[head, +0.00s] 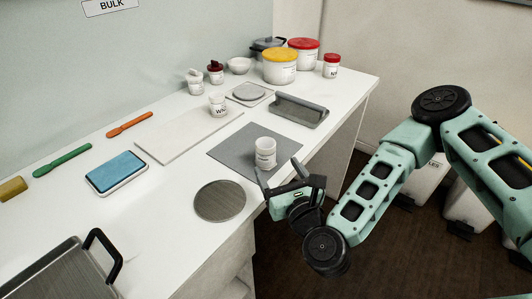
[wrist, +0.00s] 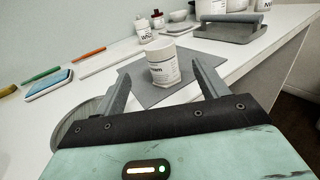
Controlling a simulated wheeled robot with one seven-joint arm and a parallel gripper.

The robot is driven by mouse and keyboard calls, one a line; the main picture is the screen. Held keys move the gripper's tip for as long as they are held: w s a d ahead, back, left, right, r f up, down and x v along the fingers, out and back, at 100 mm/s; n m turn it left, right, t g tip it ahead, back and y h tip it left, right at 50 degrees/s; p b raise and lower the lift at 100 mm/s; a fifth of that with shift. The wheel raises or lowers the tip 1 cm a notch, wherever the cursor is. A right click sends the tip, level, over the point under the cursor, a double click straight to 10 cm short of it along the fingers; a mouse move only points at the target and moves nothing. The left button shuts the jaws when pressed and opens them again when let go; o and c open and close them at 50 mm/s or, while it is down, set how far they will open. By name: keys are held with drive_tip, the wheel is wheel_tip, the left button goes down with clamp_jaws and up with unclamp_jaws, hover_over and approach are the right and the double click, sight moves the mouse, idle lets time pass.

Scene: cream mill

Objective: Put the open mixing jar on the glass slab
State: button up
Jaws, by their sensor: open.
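The open mixing jar (head: 265,153) is a small white, lidless jar with a label, upright on a grey mat (head: 231,152). In the wrist view the jar (wrist: 166,70) stands between the lines of my two fingers, near their tips. My gripper (head: 278,169) is open and empty, at the front edge of the mat, with its fingers pointing towards the jar. I cannot tell whether a finger touches it. A large pale, flat slab (head: 168,146), which looks like the glass slab, lies behind and left of the mat. A white labelled jar (head: 217,104) stands near its far right end.
A round grey disc (head: 220,201) lies left of my gripper. A grey handled tool (head: 299,111) is right of the mat. A blue-topped tray (head: 117,171) and green (head: 62,160) and orange (head: 130,124) spatulas lie left. Tubs (head: 280,66) and jars crowd the back.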

sight(262, 143)
drive_tip(key=p+x, duration=0.1)
drive_tip(key=x, duration=0.4)
drive_tip(key=shift+w, duration=0.25)
drive_tip(key=shift+f+p+x, duration=0.15)
drive_tip(key=shift+p+x, duration=0.45)
drive_tip(key=shift+x, duration=0.7)
drive_tip(key=shift+f+p+x, duration=0.2)
drive_tip(key=shift+p+x, duration=0.35)
drive_tip(key=shift+x, duration=0.75)
drive_tip(key=c, duration=1.1)
drive_tip(key=shift+r, duration=0.1)
